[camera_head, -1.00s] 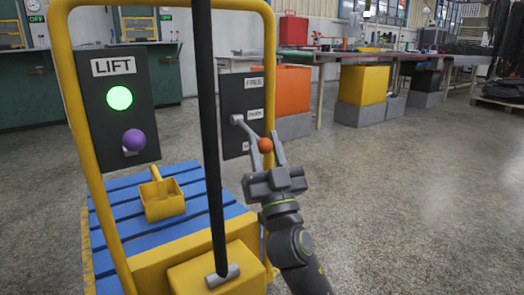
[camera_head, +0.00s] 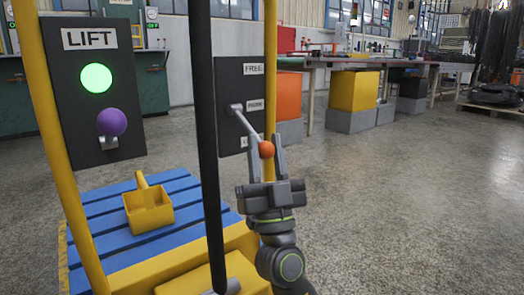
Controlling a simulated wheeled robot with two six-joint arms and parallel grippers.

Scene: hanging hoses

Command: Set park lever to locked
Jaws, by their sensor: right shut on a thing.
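The park lever (camera_head: 249,126) is a grey arm on a dark panel (camera_head: 228,75). It slants down and to the right from its pivot and ends in an orange ball knob (camera_head: 266,149). The panel has a label reading FREE at the top, a small middle label beside the pivot, and a lower label mostly hidden behind the lever and gripper. My right gripper (camera_head: 266,143) is shut on the orange knob, with one finger on each side. My left gripper is not in view.
A yellow tube frame (camera_head: 48,130) and a black upright bar (camera_head: 206,140) stand close left of my right arm. A LIFT panel (camera_head: 92,90) has a green light and purple knob. A yellow scoop-like part (camera_head: 148,209) lies on blue slats (camera_head: 100,215). Floor at right is clear.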

